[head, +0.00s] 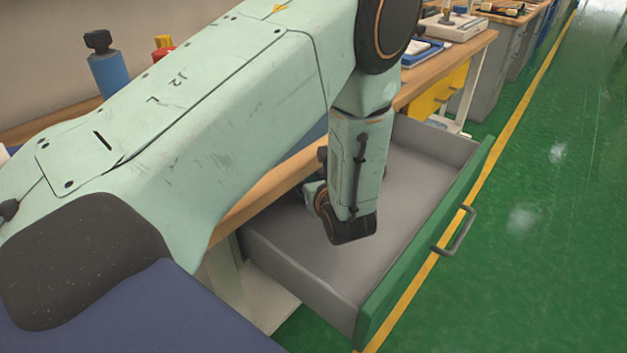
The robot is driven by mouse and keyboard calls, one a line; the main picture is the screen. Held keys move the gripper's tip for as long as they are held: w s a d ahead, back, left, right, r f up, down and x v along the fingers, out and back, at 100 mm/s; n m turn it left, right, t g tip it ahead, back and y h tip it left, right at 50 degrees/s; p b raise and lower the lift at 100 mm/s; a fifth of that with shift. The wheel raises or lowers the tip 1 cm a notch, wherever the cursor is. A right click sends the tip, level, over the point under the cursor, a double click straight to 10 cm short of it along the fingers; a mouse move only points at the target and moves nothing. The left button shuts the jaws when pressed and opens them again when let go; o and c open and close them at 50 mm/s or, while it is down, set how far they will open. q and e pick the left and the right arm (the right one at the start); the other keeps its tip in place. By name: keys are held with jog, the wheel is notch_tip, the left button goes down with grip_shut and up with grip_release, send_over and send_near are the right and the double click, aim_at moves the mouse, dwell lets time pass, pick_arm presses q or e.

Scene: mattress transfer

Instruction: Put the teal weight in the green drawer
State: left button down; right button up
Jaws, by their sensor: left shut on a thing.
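The green drawer (428,235) is pulled open below the wooden bench. Its grey floor and walls show, and the visible part of its floor is bare. My left arm comes in from the left and bends down over the drawer. My left gripper (318,196) is low over the drawer's inside, mostly hidden behind my own wrist. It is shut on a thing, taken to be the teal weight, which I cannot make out. I cannot tell whether it touches the drawer floor. My right gripper is not in view.
The wooden bench top (262,190) edges the drawer's left side. A blue bottle (108,72) and a red bottle (164,50) stand at the back left. A yellow drawer (437,92) and a white scale (452,27) are farther back. The green floor (540,190) at right is clear.

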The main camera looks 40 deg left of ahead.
pick_arm(q)
jog(key=shift+w, duration=0.2)
jog(key=c, duration=1.4)
grip_release()
jog(key=shift+f, duration=0.15)
jog(key=o, duration=0.4)
jog(key=shift+s+r, duration=0.2)
jog(key=shift+s, duration=0.1)
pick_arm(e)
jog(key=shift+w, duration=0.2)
pick_arm(q)
jog(key=shift+w+f, duration=0.15)
jog(key=shift+w, duration=0.05)
